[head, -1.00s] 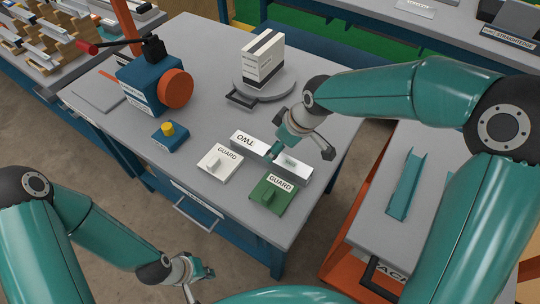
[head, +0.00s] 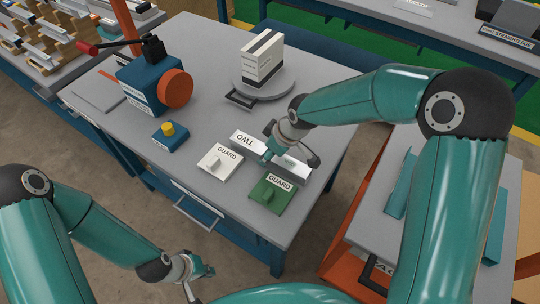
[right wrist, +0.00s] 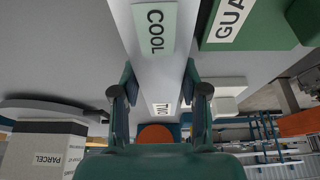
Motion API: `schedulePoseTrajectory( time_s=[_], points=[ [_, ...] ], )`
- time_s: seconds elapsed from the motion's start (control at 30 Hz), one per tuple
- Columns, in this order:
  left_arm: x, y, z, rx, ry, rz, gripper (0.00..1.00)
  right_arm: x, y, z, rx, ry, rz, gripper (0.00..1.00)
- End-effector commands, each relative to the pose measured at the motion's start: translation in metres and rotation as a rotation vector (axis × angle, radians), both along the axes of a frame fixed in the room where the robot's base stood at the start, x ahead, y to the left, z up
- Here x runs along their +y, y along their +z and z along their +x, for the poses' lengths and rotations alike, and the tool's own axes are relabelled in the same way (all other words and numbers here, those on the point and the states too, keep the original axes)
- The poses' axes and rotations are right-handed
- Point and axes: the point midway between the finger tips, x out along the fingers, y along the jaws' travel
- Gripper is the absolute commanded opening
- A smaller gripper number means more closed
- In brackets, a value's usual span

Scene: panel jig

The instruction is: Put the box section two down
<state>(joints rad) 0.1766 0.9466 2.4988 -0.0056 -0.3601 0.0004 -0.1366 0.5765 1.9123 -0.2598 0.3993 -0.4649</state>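The box section two (head: 245,142) is a long pale metal bar lying on the grey workbench, with a "TWO" label near its far-left end. My left gripper (head: 203,284) hangs empty before the bench's front edge, fingers apart.
A round turntable (head: 266,88) with a parcel stack (head: 263,59) is behind. A blue machine (head: 150,82) and a yellow-button box (head: 170,135) stand left.

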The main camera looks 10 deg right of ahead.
Motion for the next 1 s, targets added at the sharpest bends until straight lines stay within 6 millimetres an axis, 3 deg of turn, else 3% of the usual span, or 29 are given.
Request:
schedulePoseTrajectory(
  time_s=[0.03, 0.23, 0.67, 0.87, 1.0],
  points=[
    [0.0, 0.0, 0.0, 0.0, 0.0, 0.0, 0.0, 0.0, 0.0, 0.0, 0.0, 0.001, 0.0, 0.31],
    [0.0, 0.0, 0.0, 0.0, 0.0, 0.0, 0.0, 0.001, 0.0, 0.0, 0.0, 0.001, 0.0, 0.0],
    [0.0, 0.0, 0.0, 0.0, 0.0, 0.0, 0.0, 0.001, 0.006, 0.001, -0.003, 0.001, 0.0, 0.0],
    [0.0, -0.001, 0.0, 0.0, 0.0, 0.0, 0.0, 0.001, 0.027, 0.002, -0.006, 0.001, 0.001, 0.0],
    [0.0, -0.001, 0.0, 0.0, 0.0, 0.0, 0.0, 0.001, 0.052, 0.002, -0.009, 0.002, 0.001, 0.0]
  ],
)
